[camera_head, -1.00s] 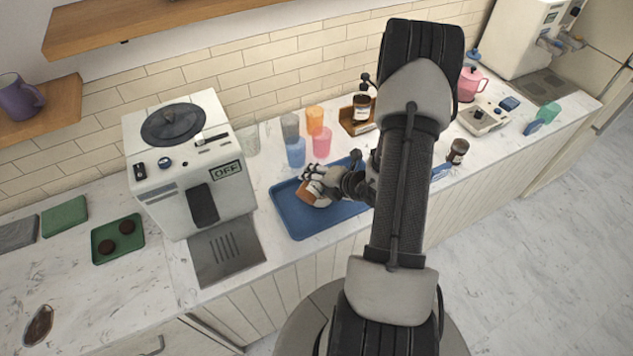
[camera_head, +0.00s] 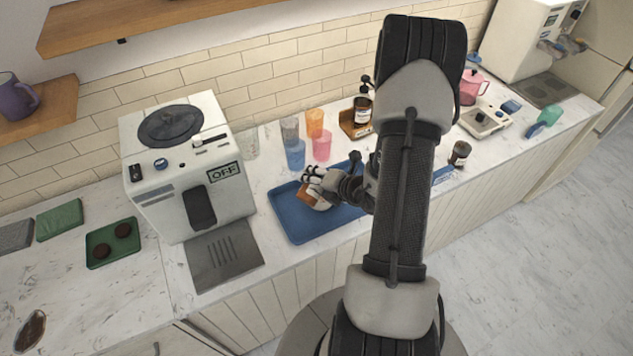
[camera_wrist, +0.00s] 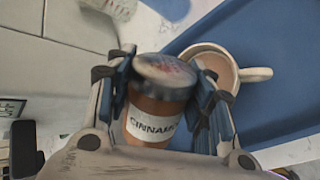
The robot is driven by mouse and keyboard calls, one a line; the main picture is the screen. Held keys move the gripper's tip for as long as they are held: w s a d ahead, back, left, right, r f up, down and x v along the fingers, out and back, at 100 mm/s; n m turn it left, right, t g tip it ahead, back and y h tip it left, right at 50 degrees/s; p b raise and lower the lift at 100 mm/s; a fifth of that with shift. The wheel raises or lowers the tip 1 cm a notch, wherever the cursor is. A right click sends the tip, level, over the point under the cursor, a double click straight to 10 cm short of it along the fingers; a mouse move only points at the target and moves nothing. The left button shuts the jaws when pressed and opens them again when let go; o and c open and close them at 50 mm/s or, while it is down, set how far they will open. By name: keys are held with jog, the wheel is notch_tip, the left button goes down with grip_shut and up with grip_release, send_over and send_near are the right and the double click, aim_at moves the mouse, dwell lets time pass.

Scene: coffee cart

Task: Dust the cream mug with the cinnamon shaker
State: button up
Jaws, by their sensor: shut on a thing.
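The cinnamon shaker (camera_wrist: 155,105), a brown jar with a white label and a metal lid, is held between the fingers of my gripper (camera_wrist: 165,95). In the head view my gripper (camera_head: 315,182) is over the blue tray (camera_head: 293,228), with the brownish shaker (camera_head: 308,196) in it. The cream mug (camera_wrist: 252,74) stands on the tray just beyond the right finger in the wrist view, with brown drink inside. The finger and the shaker hide part of it. In the head view a pale part of it (camera_head: 321,205) shows below my gripper, mostly hidden.
A white coffee machine (camera_head: 165,195) marked OFF stands left of the tray. Blue, pink, orange and grey cups (camera_head: 296,155) stand behind the tray. A dark jar (camera_head: 459,153) is on the counter to the right. The tray's front left part is bare.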

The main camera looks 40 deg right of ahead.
jog(key=shift+w+d+r+n+t+h+b, duration=0.1)
jog(key=shift+r+n+t+h+b, duration=0.4)
jog(key=shift+b, duration=1.7)
jog(key=shift+d+r+n+t+h+b, duration=0.1)
jog(key=shift+r+n+t+h+b, duration=0.45)
jog(key=shift+b, duration=1.6)
jog(key=shift+f+g+h, duration=0.15)
jog(key=shift+g+h, duration=0.2)
